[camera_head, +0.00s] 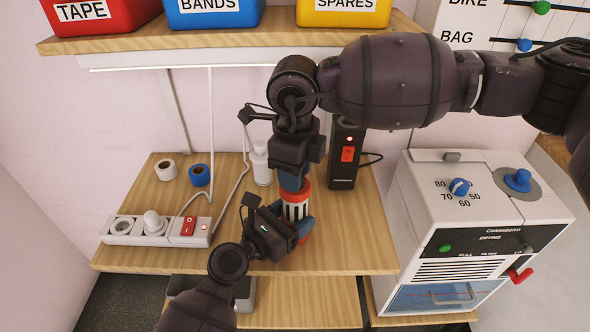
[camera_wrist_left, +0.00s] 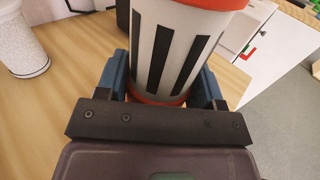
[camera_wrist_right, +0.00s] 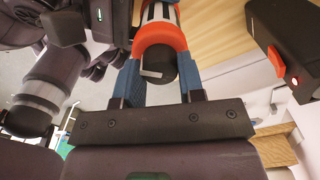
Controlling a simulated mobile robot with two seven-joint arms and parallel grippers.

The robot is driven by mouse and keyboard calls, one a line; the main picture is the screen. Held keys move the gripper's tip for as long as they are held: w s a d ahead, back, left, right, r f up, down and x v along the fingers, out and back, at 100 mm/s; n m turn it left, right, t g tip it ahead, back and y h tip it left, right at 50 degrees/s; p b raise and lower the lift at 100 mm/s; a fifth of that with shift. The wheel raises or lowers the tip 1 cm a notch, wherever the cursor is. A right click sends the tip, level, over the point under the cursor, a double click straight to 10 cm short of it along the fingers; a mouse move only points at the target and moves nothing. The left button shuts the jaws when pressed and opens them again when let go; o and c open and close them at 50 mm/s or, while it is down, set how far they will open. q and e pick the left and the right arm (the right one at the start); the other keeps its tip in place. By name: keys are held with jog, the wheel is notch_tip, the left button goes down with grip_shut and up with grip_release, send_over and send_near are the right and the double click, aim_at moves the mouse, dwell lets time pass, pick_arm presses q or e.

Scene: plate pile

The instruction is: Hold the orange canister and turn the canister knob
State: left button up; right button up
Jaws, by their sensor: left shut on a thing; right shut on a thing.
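The canister (camera_head: 296,207) stands upright at the front of the wooden shelf, white with black stripes and orange-red ends. My left gripper (camera_head: 303,228) is shut on its lower body; the left wrist view shows blue fingers on both sides of the striped canister (camera_wrist_left: 175,50). My right gripper (camera_head: 293,183) comes down from above and is shut on the dark knob (camera_wrist_right: 162,68) at the canister's end. In the right wrist view the knob sits inside an orange ring (camera_wrist_right: 160,38), with a pale mark beside it. The knob is hidden in the head view.
A white bottle (camera_head: 262,163) and a black box with a red switch (camera_head: 343,155) stand close behind the canister. A power strip (camera_head: 155,229) and two tape rolls (camera_head: 199,175) lie to the left. A white machine (camera_head: 470,225) stands to the right. An upper shelf (camera_head: 230,40) overhangs.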

jog(key=shift+r+m, duration=0.1)
jog(key=shift+m, duration=0.2)
jog(key=o, duration=0.9)
jog(key=shift+o, duration=0.2)
pick_arm(q)
jog(key=shift+r, duration=0.1)
pick_arm(e)
notch_tip(320, 180, up, 12)
dwell(0.3)
pick_arm(q)
jog(key=o, duration=1.4)
jog(key=shift+c, duration=0.2)
jog(key=shift+s+a, duration=0.1)
